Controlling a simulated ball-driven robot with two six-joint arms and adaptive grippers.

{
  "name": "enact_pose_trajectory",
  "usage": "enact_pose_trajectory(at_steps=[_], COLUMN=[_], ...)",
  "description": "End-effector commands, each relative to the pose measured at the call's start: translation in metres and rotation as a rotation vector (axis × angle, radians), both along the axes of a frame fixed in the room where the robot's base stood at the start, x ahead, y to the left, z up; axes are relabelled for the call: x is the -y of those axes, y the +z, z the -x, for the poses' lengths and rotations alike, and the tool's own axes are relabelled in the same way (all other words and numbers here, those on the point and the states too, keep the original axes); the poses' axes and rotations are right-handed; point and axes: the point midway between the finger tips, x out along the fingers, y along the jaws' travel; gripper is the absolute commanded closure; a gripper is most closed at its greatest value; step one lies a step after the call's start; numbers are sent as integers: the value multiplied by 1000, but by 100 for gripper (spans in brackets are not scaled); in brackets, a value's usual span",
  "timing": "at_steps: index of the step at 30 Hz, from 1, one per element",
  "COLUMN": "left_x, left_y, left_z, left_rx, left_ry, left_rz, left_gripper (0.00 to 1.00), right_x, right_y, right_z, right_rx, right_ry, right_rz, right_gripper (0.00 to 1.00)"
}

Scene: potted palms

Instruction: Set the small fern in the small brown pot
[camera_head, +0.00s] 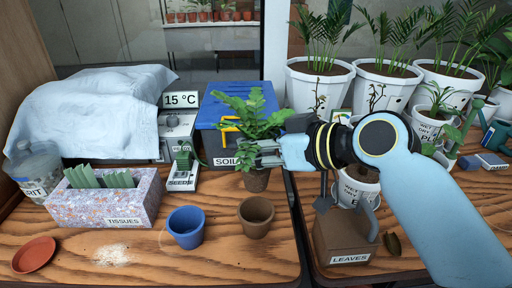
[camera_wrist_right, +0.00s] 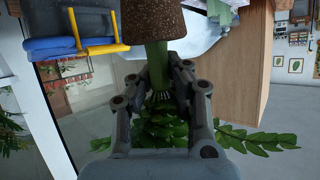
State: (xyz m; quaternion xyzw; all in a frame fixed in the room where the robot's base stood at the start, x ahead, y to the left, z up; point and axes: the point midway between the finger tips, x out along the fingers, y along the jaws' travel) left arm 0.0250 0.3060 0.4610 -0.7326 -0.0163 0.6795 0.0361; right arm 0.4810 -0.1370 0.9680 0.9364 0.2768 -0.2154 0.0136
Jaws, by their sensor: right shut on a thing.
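The small fern (camera_head: 240,112) is held upright by my right gripper (camera_head: 268,154), with its soil plug (camera_head: 257,181) hanging below the fingers. In the right wrist view the gripper (camera_wrist_right: 160,88) is shut around the fern's green stem (camera_wrist_right: 157,65), with the brown soil plug (camera_wrist_right: 152,24) on one side and the leaves (camera_wrist_right: 165,125) on the other. The small brown pot (camera_head: 256,224) stands upright on the wooden table, with a dark interior. The plug is apart from the pot, above and slightly behind its rim in the head view. My left gripper is not in view.
A blue pot (camera_head: 186,234) stands left of the brown pot. A tissue box (camera_head: 105,205), a terracotta saucer (camera_head: 34,254) and spilled white grains (camera_head: 104,256) lie further left. The blue soil box (camera_head: 212,115) is behind the fern. A brown leaves bin (camera_head: 342,240) is at right.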

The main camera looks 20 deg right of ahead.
Motion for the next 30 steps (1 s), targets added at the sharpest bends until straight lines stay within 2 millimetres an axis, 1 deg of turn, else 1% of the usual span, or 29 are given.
enact_pose_trajectory(at_steps=[3,9,16,21,30], left_x=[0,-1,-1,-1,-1], left_y=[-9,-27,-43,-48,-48], left_z=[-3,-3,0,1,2], left_rx=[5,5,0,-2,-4], left_ry=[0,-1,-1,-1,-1], left_rz=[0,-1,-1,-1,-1], left_gripper=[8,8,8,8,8], right_x=[1,0,0,0,0], right_y=[-3,-29,-51,-58,-58], right_z=[-2,-1,-1,-1,-1], right_rx=[0,-5,-4,-2,-2], right_ry=[79,71,71,71,71], right_rz=[5,-2,0,-1,-1], right_gripper=[100,100,100,100,100])
